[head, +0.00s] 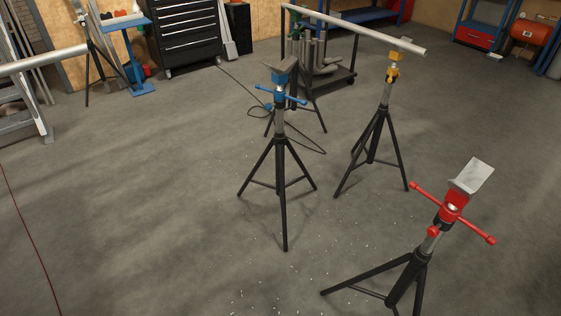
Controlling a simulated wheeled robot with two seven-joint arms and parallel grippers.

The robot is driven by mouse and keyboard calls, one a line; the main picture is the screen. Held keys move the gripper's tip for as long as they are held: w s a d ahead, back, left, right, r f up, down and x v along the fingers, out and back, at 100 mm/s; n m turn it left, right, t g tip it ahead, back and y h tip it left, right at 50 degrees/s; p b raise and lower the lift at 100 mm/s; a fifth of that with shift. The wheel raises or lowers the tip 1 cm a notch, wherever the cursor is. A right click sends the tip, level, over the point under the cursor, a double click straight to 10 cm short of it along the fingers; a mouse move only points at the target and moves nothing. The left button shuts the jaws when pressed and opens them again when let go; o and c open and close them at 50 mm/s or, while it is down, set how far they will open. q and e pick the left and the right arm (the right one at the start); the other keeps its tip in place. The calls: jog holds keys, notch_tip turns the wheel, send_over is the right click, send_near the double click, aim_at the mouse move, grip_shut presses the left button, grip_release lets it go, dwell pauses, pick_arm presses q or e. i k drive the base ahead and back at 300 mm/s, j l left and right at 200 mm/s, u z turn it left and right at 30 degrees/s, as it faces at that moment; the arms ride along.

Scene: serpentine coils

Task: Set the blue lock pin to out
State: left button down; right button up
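A blue-topped tripod stand (280,150) stands near the middle of the head view, upright on the floor. It has a grey V-shaped head, a blue collar (279,93) and a blue cross handle (292,97). A small blue knob (268,106), which looks like the lock pin, shows at the left of its post just below the collar. It is too small to tell whether the pin is in or out. Neither of my grippers is in view.
A red-topped stand (423,251) is at the front right. A yellow-topped stand (378,128) and a green-topped one (296,65) hold a long pipe (352,27). A dark cable (254,103) lies behind the blue stand. The floor at left and front is largely clear.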

aim_at(268, 106)
jog(key=i+j+z, duration=0.35)
jog(key=i+j, duration=0.2)
jog(key=i+j+z, duration=0.4)
jog(key=j, duration=0.35)
jog(key=i+j+z, duration=0.15)
jog(key=i+j, duration=0.15)
jog(key=i+j+z, duration=0.2)
jog(key=j, duration=0.3)
